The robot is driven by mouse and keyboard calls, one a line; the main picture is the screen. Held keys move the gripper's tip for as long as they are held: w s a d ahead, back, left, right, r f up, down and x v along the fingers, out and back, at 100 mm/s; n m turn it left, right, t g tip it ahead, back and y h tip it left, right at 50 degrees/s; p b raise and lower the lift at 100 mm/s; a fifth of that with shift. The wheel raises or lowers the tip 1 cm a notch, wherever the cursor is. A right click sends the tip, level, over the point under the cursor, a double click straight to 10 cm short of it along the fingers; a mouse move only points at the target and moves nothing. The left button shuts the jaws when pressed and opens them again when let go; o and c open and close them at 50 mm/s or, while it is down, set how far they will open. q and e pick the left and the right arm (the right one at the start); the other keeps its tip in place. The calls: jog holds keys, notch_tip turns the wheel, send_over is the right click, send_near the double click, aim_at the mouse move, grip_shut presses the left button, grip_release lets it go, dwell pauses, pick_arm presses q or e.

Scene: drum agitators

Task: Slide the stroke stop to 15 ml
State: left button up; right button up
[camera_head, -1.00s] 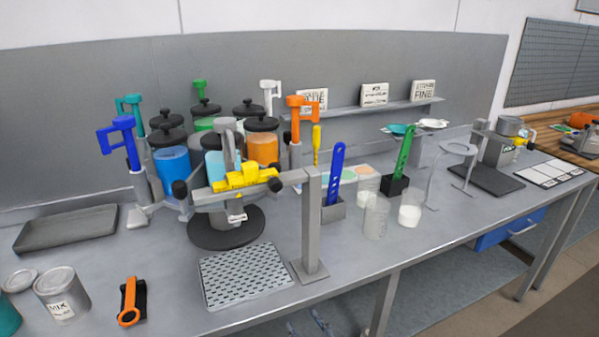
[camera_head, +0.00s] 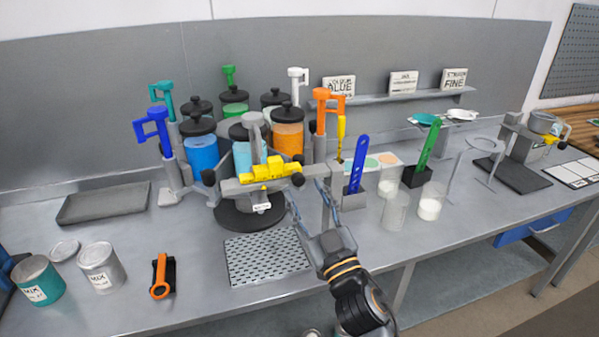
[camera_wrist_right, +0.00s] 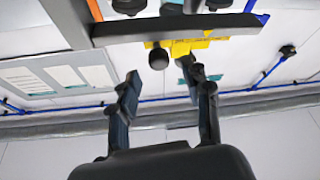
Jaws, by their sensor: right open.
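A yellow stepped block (camera_head: 268,172) sits on a grey horizontal bar (camera_head: 232,186) in front of the paint carousel; I take it for the stroke stop, but cannot read a scale. It also shows in the wrist view (camera_wrist_right: 195,46), by the dark bar (camera_wrist_right: 172,30). A black knob (camera_head: 297,180) is at its right end and shows in the wrist view (camera_wrist_right: 158,58). My right gripper (camera_head: 306,190) is open and empty, fingers pointing up beside the bar's right part, apart from the yellow block. It also shows in the wrist view (camera_wrist_right: 160,75). My left gripper is not in view.
The bar's post (camera_head: 331,205) is close behind my right gripper. A perforated tray (camera_head: 262,262) lies below the bar. Coloured jars (camera_head: 201,152) stand behind it. A blue stick (camera_head: 357,165) and beakers (camera_head: 396,212) stand to the right. The bench front left is partly clear.

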aim_at(300, 182)
jog(key=shift+p+x, duration=0.4)
jog(key=shift+x, duration=1.75)
jog(key=shift+c, duration=0.4)
grip_shut()
